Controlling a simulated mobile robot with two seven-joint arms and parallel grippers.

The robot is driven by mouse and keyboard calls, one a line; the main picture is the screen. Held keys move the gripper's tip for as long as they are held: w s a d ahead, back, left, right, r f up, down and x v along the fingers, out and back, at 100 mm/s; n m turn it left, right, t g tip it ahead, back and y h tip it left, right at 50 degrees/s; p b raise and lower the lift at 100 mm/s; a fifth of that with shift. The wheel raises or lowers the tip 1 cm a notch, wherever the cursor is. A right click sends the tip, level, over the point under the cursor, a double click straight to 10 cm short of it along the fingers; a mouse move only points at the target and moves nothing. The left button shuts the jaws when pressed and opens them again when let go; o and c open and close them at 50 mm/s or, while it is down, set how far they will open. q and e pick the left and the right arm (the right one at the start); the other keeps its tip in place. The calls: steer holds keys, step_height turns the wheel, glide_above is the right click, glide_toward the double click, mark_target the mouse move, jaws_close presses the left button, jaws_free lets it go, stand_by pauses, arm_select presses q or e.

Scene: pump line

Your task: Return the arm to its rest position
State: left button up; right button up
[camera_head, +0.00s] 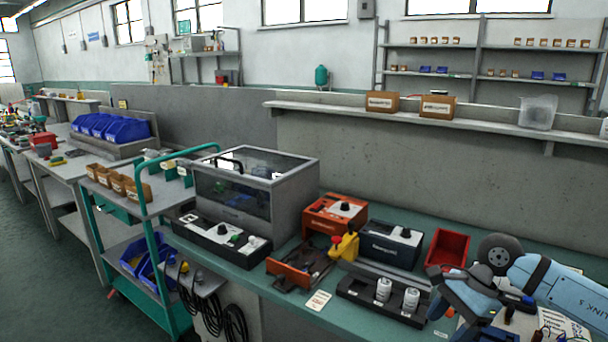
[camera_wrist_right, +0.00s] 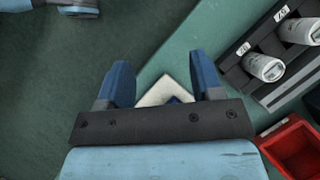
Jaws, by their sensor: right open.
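My right arm (camera_head: 560,290), pale blue with dark joints, comes in from the right over the front of the green bench. Its wrist is bent downward near the red bin. In the right wrist view my right gripper (camera_wrist_right: 164,82) has its two blue fingers wide apart with nothing held between them. The gripper is above the bench edge, and a pale flat piece with a blue mark (camera_wrist_right: 165,92) shows below and between the fingers.
A red bin (camera_head: 447,249) and a black holder (camera_head: 370,302) with two white cylinders stand close to the right arm. They also show at the right of the wrist view. A grey clear-windowed box (camera_head: 255,187) and a cart (camera_head: 150,207) stand farther left. Open floor (camera_head: 65,285) lies at the left.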

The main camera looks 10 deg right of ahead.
steer(key=s+a+m+t+y, duration=0.3)
steer(key=a+m+y, duration=0.45)
steer(key=a, duration=0.25)
steer(key=s+a+m+t+y, duration=0.35)
steer(key=a+m+y, duration=0.4)
steer(key=a, duration=0.25)
steer(key=s+d+f+n+t+h, duration=0.2)
steer(key=s+f+n+h, duration=0.35)
steer(key=n, duration=0.55)
steer(key=s+d+f+n+t+h, duration=0.1)
steer(key=s+f+n+h, duration=0.2)
steer(key=f+n+h, duration=0.5)
steer(key=s+d+f+n+t+h, duration=0.2)
steer(key=s+f+n+h, duration=0.45)
steer(key=n, duration=0.85)
arm_select(q)
step_height(320, 180, up, 16)
steer(key=s+a+p, duration=0.1)
steer(key=a+p, duration=0.1)
steer(key=p, duration=2.2)
steer(key=shift+s+r+y, duration=0.25)
steer(key=shift+y, duration=0.05)
arm_select(e)
step_height(320, 180, up, 16)
steer(key=w+d+y, duration=0.1)
steer(key=y, duration=0.1)
steer(key=shift+w+d+y, duration=0.15)
steer(key=shift+d+y, duration=0.15)
steer(key=shift+d, duration=0.1)
